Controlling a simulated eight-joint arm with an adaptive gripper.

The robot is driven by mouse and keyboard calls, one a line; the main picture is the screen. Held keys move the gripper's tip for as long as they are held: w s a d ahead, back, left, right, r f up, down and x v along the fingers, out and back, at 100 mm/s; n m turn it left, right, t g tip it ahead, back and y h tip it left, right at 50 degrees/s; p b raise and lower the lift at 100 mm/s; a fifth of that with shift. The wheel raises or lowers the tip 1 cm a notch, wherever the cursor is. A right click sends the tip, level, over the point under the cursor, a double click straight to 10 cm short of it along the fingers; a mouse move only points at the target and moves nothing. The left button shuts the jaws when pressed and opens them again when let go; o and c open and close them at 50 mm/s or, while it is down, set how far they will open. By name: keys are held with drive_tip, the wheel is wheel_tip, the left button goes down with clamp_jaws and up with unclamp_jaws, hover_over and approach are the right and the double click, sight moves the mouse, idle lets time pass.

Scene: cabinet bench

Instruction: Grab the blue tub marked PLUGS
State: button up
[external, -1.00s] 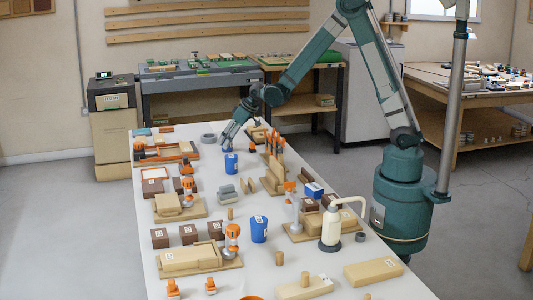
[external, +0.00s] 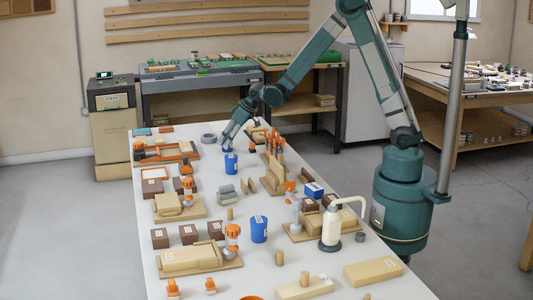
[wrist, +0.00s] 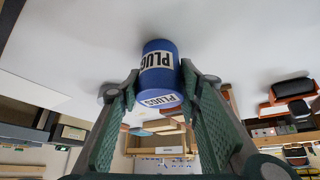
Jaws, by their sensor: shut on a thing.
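The blue tub marked PLUGS (wrist: 158,62) is held between the two fingertips of my gripper (wrist: 158,88) in the wrist view. Its label and its lid, also lettered PLUGS, both face the camera. In the external view the tub (external: 231,163) is at the far part of the white bench, just below my gripper (external: 226,146). I cannot tell whether its base touches the bench. A second blue tub (external: 259,229) with a white label stands nearer, at the middle of the bench; its lettering is too small to read.
Grey blocks (external: 228,192) lie near the held tub. A wooden rack with orange-handled tools (external: 274,165) stands to its right and an orange-edged tray (external: 165,152) to its left. A pump bottle (external: 331,229) stands near the right edge. Bare bench surrounds the tub.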

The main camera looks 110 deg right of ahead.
drive_tip(key=shift+r+p, duration=1.4)
drive_tip(key=shift+r, duration=3.6)
drive_tip(key=shift+a, duration=0.1)
